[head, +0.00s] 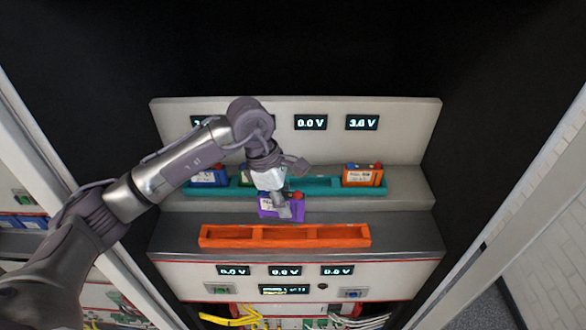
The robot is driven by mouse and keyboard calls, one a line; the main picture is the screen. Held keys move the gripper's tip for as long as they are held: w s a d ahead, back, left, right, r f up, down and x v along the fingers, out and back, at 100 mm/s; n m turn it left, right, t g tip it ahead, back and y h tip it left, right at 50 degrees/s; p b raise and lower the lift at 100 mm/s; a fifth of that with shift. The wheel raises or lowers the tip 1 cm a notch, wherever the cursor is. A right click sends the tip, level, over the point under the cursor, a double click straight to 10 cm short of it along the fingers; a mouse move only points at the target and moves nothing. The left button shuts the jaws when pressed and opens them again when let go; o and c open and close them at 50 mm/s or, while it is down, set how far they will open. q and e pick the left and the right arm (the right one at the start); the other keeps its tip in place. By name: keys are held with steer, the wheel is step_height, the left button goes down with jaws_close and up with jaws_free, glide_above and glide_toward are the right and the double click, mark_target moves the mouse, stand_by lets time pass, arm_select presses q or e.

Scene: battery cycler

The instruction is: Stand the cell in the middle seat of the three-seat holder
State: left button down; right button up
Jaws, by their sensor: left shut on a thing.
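My left gripper (287,205) reaches in from the left and is shut on a purple cell (268,211) with a pale label and a red terminal. The gripper covers part of the cell's front. The cell appears upright, just behind and above the orange holder (285,243) in the picture; the exact gap cannot be told. The orange holder is long and low, lies on the front ledge, and its seats look empty. Three displays reading 0.0 V (285,271) sit below it. My right gripper is not in view.
Dark cabinet walls stand at both sides. The ledge right of the orange holder (405,240) is clear.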

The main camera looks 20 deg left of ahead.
arm_select(q)
steer(key=shift+w+r+n, duration=0.3)
steer(key=shift+w+n, duration=0.15)
steer(key=shift+n, duration=0.15)
steer(key=shift+f, duration=0.2)
steer(key=shift+f+t, duration=0.25)
steer(key=shift+t, duration=0.05)
steer(key=shift+f+b, duration=0.5)
steer(key=shift+f, duration=0.2)
step_height(320, 180, down, 2)
steer(key=shift+f+b, duration=0.2)
steer(key=shift+b, duration=0.3)
steer(key=shift+f, duration=0.55)
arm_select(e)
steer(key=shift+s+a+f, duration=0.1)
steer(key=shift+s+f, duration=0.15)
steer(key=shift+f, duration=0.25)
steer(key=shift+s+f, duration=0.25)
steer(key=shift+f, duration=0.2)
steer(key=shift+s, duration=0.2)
arm_select(q)
steer(key=shift+b, duration=0.5)
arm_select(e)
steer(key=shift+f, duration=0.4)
